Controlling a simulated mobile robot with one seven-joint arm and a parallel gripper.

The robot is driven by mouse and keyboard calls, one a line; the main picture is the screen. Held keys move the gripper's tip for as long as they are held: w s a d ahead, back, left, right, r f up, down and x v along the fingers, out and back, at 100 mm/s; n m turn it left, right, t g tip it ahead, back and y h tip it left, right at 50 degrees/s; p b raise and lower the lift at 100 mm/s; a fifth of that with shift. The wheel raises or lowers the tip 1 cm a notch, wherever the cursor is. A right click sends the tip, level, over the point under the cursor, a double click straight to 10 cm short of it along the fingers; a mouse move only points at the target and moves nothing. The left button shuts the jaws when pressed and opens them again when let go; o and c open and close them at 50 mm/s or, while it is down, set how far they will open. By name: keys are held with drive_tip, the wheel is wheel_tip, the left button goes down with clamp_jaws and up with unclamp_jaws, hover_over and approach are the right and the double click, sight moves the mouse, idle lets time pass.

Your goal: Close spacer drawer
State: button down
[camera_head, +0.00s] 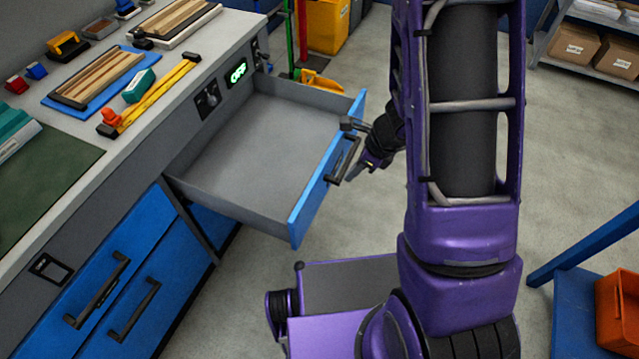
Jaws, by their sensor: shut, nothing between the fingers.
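The spacer drawer (258,150) is pulled well out of the workbench, and its grey inside is empty. Its blue front panel (306,207) carries a dark bar handle (345,160). My gripper (352,150) is at the drawer front, beside the upper part of the handle. Its fingers are shut with nothing held. Part of the fingers overlaps the handle and front edge, and I cannot tell whether they touch it. My purple arm hides the floor to the right of the drawer.
The workbench top (180,98) holds wooden strips (100,78), a yellow clamp (150,98) and a green mat (45,180). Closed blue drawers (135,290) are below. A blue stand with an orange bin (617,310) is at lower right. Open floor lies beyond the drawer.

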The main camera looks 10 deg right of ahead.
drive_tip(key=w+a+f+b, duration=0.2)
drive_tip(key=a+f, duration=0.4)
drive_tip(key=f, duration=0.3)
drive_tip(key=shift+w+a+f, duration=0.2)
drive_tip(key=shift+w+a, duration=0.15)
drive_tip(key=shift+w, duration=0.55)
